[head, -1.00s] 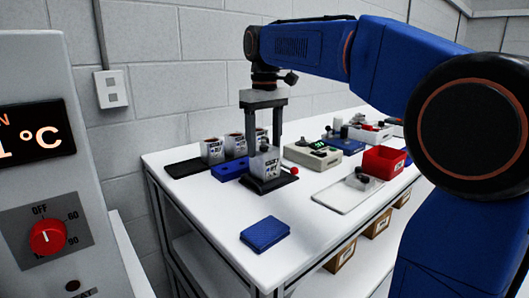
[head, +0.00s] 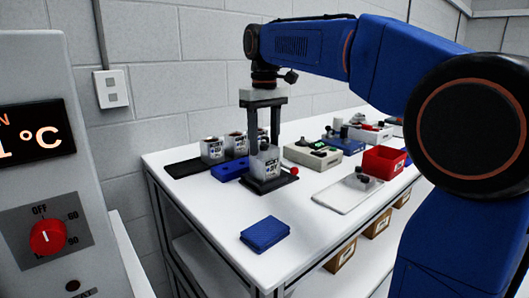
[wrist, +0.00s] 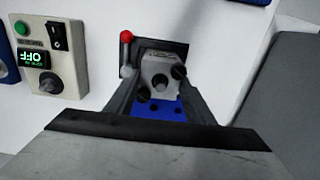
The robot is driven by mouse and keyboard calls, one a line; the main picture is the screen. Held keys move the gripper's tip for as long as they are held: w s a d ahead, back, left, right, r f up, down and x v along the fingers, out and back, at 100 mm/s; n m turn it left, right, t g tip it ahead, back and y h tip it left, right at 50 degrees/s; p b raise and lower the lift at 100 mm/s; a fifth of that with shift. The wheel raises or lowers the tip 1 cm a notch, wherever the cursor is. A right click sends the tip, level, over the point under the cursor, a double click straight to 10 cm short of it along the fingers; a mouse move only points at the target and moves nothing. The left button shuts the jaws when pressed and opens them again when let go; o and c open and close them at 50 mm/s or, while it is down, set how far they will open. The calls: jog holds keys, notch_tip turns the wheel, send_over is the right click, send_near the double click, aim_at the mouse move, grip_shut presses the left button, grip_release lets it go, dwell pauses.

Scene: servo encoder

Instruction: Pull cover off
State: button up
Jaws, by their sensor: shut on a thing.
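A grey servo encoder unit with a printed label (head: 265,163) stands upright in a black fixture base (head: 266,185) that has a red-knobbed lever (head: 294,171). My gripper (head: 264,147) points straight down over the unit, its two fingers shut at the upper part of it. In the wrist view my gripper (wrist: 160,92) has its fingers on either side of the grey metal top (wrist: 159,75), with dark screws or knobs on it. I cannot tell where the cover ends and the body begins, or whether they are apart.
Several similar units (head: 212,148) stand on a black tray (head: 190,168) behind left. A blue holed block (head: 229,169) is close left of the fixture. A control box (head: 313,154), a white tray (head: 340,196) and a red bin (head: 384,161) stand right. A blue pad (head: 265,234) lies in front.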

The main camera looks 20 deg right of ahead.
jog(key=shift+r, duration=1.45)
jog(key=shift+r, duration=2.95)
